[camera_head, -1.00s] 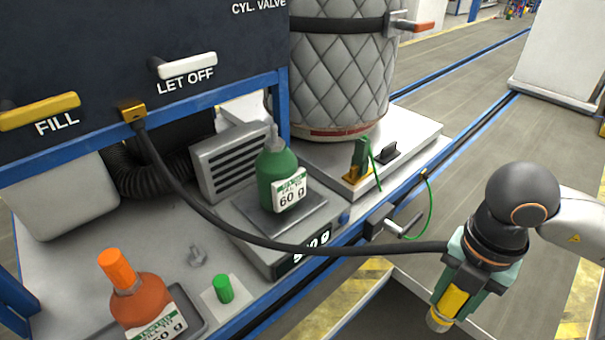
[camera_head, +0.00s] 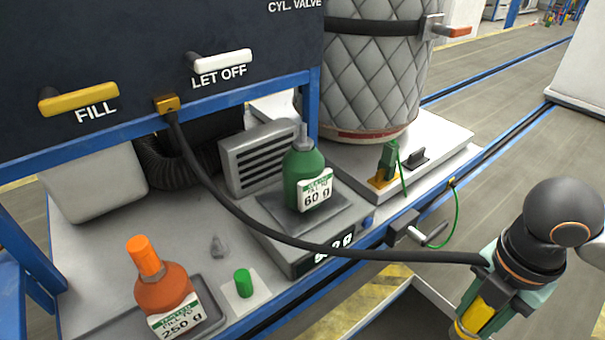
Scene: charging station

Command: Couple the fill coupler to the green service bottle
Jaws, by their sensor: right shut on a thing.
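The green service bottle (camera_head: 302,166) stands upright on the grey scale (camera_head: 270,208) with a 60 g label facing me; its top is a bare grey neck. My right gripper (camera_head: 478,312) is at the lower right, out past the bench edge, shut on the yellow fill coupler (camera_head: 471,318). The coupler points down and left, well apart from the bottle. Its black hose (camera_head: 330,250) runs across in front of the scale to a brass fitting (camera_head: 167,104) under the panel. My left gripper is not in view.
An orange bottle (camera_head: 163,290) stands in a tray at the front left. A green cap (camera_head: 243,283) sits on a white pad. The yellow FILL lever (camera_head: 78,99) and white LET OFF lever (camera_head: 222,67) stick out above. A quilted cylinder (camera_head: 372,75) stands behind.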

